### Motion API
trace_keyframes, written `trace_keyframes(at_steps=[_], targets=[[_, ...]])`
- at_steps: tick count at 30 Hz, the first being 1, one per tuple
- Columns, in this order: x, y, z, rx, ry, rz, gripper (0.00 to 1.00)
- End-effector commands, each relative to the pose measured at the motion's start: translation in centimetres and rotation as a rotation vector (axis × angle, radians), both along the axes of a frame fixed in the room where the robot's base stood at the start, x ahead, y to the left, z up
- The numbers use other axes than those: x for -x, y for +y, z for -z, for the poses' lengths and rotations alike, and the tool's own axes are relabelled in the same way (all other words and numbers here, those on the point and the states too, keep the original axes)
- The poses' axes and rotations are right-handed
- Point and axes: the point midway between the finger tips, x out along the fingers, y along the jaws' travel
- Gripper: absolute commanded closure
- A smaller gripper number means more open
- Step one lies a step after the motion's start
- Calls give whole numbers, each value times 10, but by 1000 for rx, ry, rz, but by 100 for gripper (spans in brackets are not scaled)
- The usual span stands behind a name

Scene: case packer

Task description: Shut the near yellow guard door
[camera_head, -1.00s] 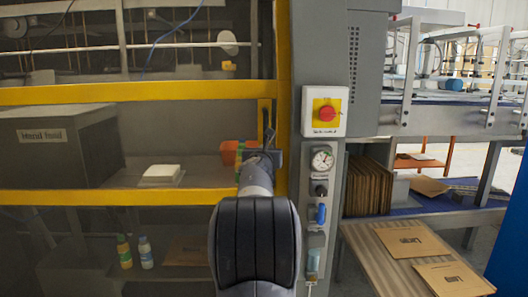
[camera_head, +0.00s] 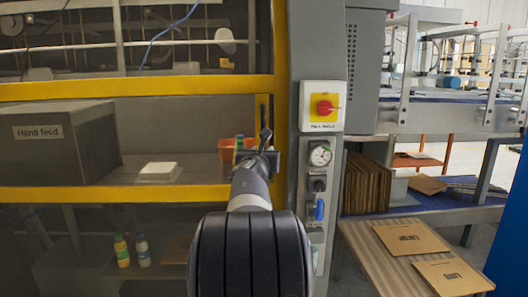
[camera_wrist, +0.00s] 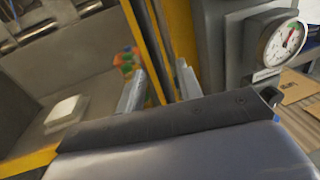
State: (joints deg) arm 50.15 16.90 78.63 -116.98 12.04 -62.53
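The yellow guard door (camera_head: 130,88) spans the left of the head view, with yellow bars and see-through panels. Its right edge lies close to the yellow upright (camera_head: 281,60); I cannot tell whether a gap is left there. My gripper (camera_head: 267,148) is at the door's right edge, beside the upright, partly hidden by my own wrist. In the wrist view my gripper (camera_wrist: 160,88) shows two grey fingers standing apart, with the yellow edge (camera_wrist: 150,45) beyond and between them. Nothing is visibly held. Contact with the door cannot be made out.
A grey post right of the door carries a red switch (camera_head: 324,106), a gauge (camera_head: 320,154) and a blue valve (camera_head: 319,209). Behind the door are a "Hand feed" box (camera_head: 60,145), a white block (camera_head: 159,171) and an orange bin (camera_head: 228,150). Cardboard sheets (camera_head: 410,238) lie right.

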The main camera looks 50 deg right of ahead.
Motion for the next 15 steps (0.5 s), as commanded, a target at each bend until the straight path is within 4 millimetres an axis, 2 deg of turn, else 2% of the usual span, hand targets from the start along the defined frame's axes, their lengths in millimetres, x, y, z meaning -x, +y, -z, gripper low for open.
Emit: trace_keyframes(at_steps=[6,15], targets=[[14,25,0,1,0,0,66],[20,34,0,0,0,1,66]])
